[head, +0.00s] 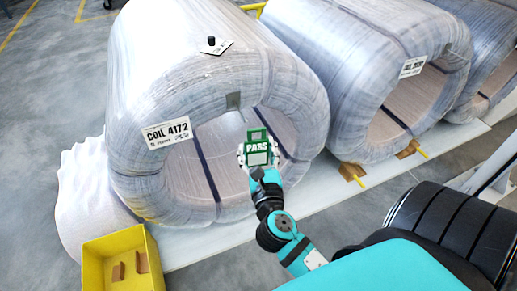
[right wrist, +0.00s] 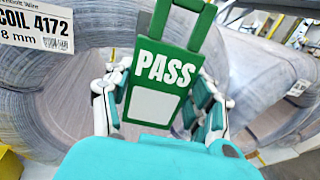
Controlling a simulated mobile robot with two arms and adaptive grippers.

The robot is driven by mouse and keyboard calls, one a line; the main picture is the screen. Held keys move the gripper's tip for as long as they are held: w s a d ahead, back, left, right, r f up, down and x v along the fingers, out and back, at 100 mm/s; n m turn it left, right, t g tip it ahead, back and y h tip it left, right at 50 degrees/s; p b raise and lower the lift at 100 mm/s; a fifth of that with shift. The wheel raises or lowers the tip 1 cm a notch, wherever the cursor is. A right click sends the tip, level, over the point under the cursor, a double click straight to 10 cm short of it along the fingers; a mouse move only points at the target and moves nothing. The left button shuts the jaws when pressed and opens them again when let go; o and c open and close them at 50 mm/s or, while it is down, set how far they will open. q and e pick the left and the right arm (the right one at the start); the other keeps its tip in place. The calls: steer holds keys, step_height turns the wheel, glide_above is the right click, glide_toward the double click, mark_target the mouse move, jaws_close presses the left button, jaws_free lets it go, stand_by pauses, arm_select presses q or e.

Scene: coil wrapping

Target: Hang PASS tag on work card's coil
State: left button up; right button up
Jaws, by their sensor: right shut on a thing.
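The green PASS tag (head: 257,148) is held upright by my right gripper (head: 259,160), in front of the open bore of the nearest wrapped coil (head: 130,70). In the right wrist view the PASS tag (right wrist: 160,70) stands between the two fingers, its upper loop cut off by the top edge. The coil carries a white label (head: 167,133) reading COIL 4172; the label also shows in the right wrist view (right wrist: 35,25). A small grey patch (head: 233,100) sits on the bore's upper rim, just above and left of the tag. My left gripper is not in view.
A white card with a black knob (head: 213,46) lies on top of the coil. More wrapped coils (head: 372,70) stand to the right. A yellow bin (head: 122,262) with small brown pieces is at lower left, beside white wrap (head: 88,205). Grey floor (head: 45,100) at left is clear.

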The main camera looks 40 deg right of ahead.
steer(key=shift+w+d+f+m+h+b, duration=0.15)
steer(key=shift+d+f+b, duration=0.05)
steer(key=shift+f, duration=0.35)
steer(key=shift+w+d+f+m+h+b, duration=0.15)
steer(key=shift+f+b, duration=0.05)
steer(key=shift+f, duration=0.35)
steer(key=shift+w+d, duration=0.1)
steer(key=shift+w, duration=0.1)
steer(key=shift+w+d, duration=0.2)
steer(key=shift+w, duration=0.75)
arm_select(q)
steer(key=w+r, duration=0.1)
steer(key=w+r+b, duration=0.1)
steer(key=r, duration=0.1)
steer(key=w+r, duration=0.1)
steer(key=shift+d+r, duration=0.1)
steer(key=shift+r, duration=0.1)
arm_select(e)
steer(key=w+d+f, duration=0.1)
steer(key=w, duration=0.6)
steer(key=shift+w+d+f, duration=0.15)
steer(key=shift+d+f, duration=0.1)
steer(key=shift+d, duration=0.1)
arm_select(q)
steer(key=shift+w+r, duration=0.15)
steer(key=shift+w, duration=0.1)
